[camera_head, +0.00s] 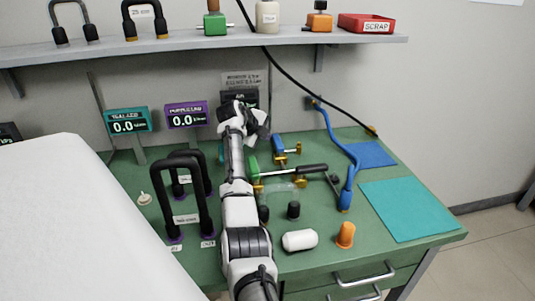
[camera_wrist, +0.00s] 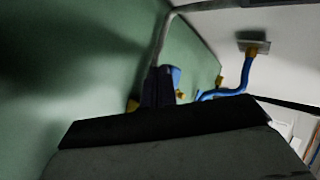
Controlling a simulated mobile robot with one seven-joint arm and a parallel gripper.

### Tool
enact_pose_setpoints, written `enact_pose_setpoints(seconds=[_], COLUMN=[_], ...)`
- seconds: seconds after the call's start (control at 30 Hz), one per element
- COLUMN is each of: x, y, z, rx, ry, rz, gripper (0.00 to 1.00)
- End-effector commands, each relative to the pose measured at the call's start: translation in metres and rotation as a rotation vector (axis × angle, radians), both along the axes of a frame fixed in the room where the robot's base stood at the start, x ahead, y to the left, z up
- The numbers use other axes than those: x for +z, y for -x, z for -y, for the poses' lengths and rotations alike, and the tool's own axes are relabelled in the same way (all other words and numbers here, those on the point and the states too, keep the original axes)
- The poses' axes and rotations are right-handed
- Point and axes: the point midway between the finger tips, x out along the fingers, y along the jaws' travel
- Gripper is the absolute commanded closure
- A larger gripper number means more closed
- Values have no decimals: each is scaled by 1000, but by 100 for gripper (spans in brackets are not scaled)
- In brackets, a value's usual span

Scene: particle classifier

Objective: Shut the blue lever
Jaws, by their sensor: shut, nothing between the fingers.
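The blue lever (camera_head: 279,145) is on a valve with brass fittings on the green bench, just right of my forearm in the head view. In the wrist view the blue part (camera_wrist: 175,75) shows just behind and right of my fingertips, partly hidden by them. My gripper (camera_wrist: 158,78) is shut and empty, its dark fingers close to the valve. Whether they touch the lever I cannot tell. In the head view the fingers are hidden behind my wrist. Brass fittings (camera_wrist: 181,97) show at both sides of the fingers.
A blue hose (camera_head: 330,130) runs from the wall to the bench at right. A green-ended valve with a dark handle (camera_head: 300,170) lies nearer. Teal (camera_head: 127,121) and purple (camera_head: 186,115) displays stand left. A shelf (camera_head: 200,42) hangs above. A teal mat (camera_head: 410,208) is clear.

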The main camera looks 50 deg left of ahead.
Motion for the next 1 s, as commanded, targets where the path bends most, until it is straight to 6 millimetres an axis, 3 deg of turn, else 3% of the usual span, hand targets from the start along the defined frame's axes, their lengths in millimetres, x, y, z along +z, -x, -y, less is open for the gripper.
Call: enact_pose_setpoints(seconds=[0.63,1.0], x=[3,40], y=[3,44], z=[0,7], rx=[1,1], ry=[-1,-2], rz=[2,3], gripper=[100,100])
